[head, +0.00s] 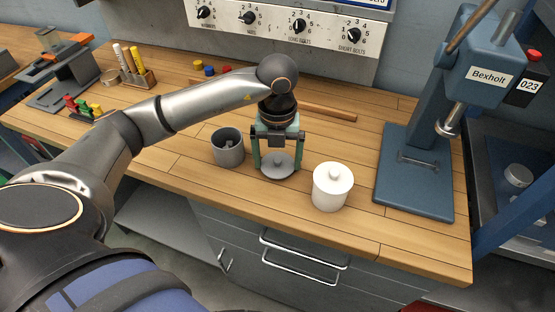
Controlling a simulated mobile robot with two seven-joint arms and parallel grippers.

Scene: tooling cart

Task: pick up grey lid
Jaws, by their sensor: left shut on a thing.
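The grey lid (277,169), a round disc with a small knob, is at the bench top between a grey canister and a white canister. My left gripper (277,158) points down from above and is shut on the lid, with its green fingers at either side. I cannot tell whether the lid touches the wood. The open grey canister (228,148) stands just left of the gripper. The white canister (332,188) with its white lid (334,174) on stands to the right. My right gripper is not in view.
A blue press (415,167) stands at the right of the wooden bench (310,232). A wooden rod (328,112) and small coloured pieces (209,70) lie behind the arm. A marker holder (138,78) stands at the back left. The front strip is clear.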

